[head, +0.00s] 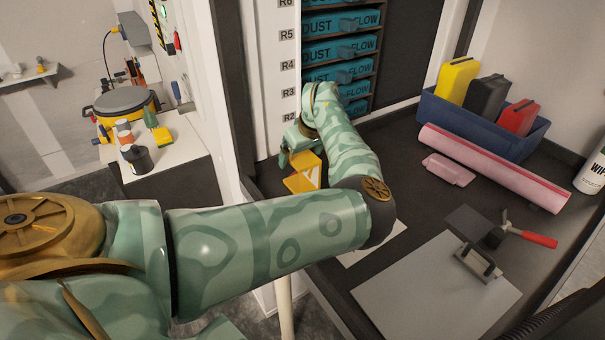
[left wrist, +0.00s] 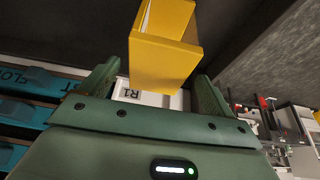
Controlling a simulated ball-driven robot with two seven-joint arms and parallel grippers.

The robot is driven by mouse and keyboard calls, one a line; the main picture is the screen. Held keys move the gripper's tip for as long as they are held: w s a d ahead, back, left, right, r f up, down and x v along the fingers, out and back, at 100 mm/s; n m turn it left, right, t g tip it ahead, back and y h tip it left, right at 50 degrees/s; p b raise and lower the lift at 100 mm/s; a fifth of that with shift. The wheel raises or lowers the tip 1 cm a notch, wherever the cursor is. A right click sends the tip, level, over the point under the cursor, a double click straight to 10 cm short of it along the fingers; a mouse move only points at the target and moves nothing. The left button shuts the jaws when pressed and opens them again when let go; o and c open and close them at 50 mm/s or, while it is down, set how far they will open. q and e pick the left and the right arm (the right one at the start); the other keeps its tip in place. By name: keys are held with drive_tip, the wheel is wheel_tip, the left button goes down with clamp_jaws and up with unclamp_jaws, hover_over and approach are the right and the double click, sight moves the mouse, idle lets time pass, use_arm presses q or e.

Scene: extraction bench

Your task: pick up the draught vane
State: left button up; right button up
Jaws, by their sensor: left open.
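A yellow angled piece, which I take to be the draught vane (head: 303,182), is at the left end of the dark bench, below the labelled rack. My left gripper (head: 289,157) is right beside it, partly hidden by my arm. In the left wrist view the yellow vane (left wrist: 166,65) shows large between and beyond the two green fingers of the open gripper (left wrist: 158,82). A gap shows beside each finger; I cannot tell whether either touches it. My right gripper is not in view.
Blue labelled drawers (head: 340,48) stand behind my arm. On the bench are a blue bin (head: 478,128) with coloured containers, a pink roll (head: 494,167), a pink block (head: 448,169), a red-handled tool (head: 527,236) and a grey board with a clip (head: 432,290). A side table (head: 178,150) stands left.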

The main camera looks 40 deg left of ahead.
use_arm(q)
drive_tip(key=x, duration=0.4)
drive_tip(key=shift+w+f, duration=0.2)
drive_tip(key=c, duration=1.1)
drive_tip(key=shift+r, duration=0.15)
drive_tip(key=shift+c, duration=0.2)
